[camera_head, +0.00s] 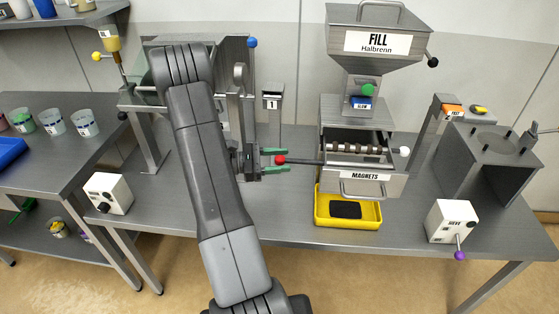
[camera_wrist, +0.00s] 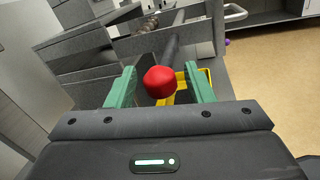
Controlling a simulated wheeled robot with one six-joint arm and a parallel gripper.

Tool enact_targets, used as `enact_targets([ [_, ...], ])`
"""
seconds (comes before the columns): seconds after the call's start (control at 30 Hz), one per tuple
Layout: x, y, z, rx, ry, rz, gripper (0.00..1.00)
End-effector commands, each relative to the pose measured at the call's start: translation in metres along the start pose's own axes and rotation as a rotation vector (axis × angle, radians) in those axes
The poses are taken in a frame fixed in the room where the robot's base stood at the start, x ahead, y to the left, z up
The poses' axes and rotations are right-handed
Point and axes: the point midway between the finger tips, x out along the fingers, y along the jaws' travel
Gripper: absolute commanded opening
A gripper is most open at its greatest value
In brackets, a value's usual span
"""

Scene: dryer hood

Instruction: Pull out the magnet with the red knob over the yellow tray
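The red knob (camera_head: 281,160) sits at the left end of a dark rod that runs into the left side of the MAGNETS housing (camera_head: 365,174). My gripper (camera_head: 274,160) is at the knob, with its green fingers apart. In the wrist view the red knob (camera_wrist: 160,82) lies between the open fingers (camera_wrist: 160,88), with a gap visible on each side. The yellow tray (camera_head: 347,222) stands on the bench below the housing's front and holds a dark pad. In the wrist view part of the yellow tray (camera_wrist: 181,92) shows behind the knob.
The FILL hopper (camera_head: 375,42) with a green knob (camera_head: 368,90) stands above the housing. A white knob (camera_head: 404,152) is at the housing's right. A switch box with a purple knob (camera_head: 459,255) stands at right. A post marked 1 (camera_head: 272,105) is behind my gripper.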

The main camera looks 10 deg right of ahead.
Motion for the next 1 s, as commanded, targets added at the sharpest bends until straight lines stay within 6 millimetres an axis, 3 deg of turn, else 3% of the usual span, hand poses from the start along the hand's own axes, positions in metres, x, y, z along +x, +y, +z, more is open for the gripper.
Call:
enact_targets([
  [0.23, -0.002, 0.0, 0.0, 0.001, 0.0, 0.001, 0.48],
  [0.37, -0.014, 0.001, -0.002, 0.002, 0.001, 0.003, 0.48],
  [0.8, -0.105, 0.0, -0.002, 0.002, 0.002, 0.004, 0.48],
  [1.0, -0.132, 0.0, -0.001, 0.0, 0.001, 0.002, 0.48],
])
